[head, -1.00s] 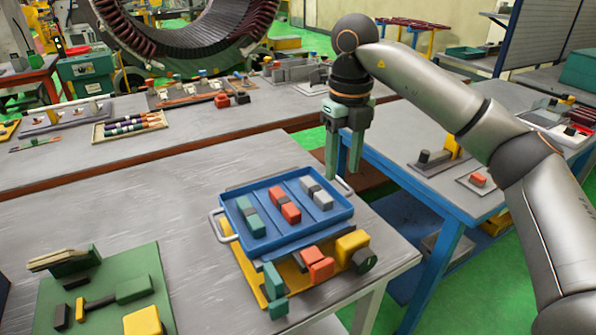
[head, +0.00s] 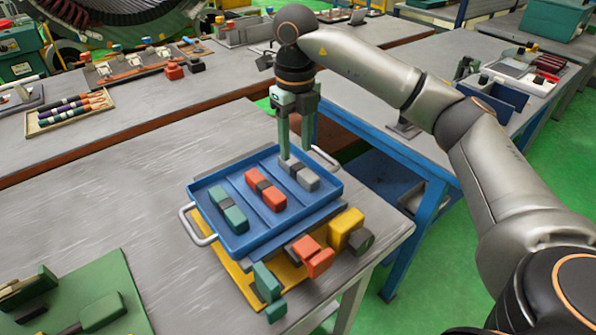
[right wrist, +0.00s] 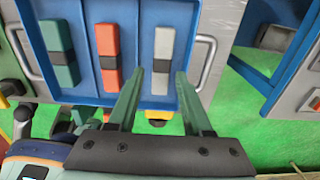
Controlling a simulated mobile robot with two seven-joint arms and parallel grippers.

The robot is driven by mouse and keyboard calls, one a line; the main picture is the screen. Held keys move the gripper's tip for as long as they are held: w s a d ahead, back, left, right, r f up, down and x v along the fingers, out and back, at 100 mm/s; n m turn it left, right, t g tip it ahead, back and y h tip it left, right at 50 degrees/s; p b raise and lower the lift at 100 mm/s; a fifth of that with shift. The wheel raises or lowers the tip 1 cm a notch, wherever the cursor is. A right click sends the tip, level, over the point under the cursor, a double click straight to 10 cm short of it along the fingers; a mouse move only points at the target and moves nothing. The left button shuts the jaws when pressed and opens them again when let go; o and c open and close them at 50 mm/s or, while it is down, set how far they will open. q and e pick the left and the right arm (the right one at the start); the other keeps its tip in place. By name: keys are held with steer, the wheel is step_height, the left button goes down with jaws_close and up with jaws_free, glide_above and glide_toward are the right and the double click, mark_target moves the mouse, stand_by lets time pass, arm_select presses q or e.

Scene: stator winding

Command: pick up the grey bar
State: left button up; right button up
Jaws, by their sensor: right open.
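The grey bar (head: 306,180), light grey with a dark band around its middle, lies in the right compartment of the blue tray (head: 243,240). In the right wrist view the grey bar (right wrist: 163,45) lies lengthwise in front of the fingers. My right gripper (head: 295,157) points down with its fingers at the far end of the bar. In the wrist view the open fingertips (right wrist: 160,72) show one to each side of the bar's near end. I cannot tell how far above the bar they are. My left gripper is not in view.
A red bar (head: 271,197) and a green bar (head: 234,219) lie in the tray's other compartments. The tray has side handles. Yellow, red and green blocks (head: 345,228) lie by its front edge. The workbench (head: 110,220) to the left is mostly clear.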

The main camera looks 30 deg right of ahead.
mark_target(298, 166)
step_height(298, 166, down, 5)
steer(key=shift+s+d+f, duration=0.1)
steer(key=shift+s+d, duration=0.05)
jaws_close()
stand_by(0.4)
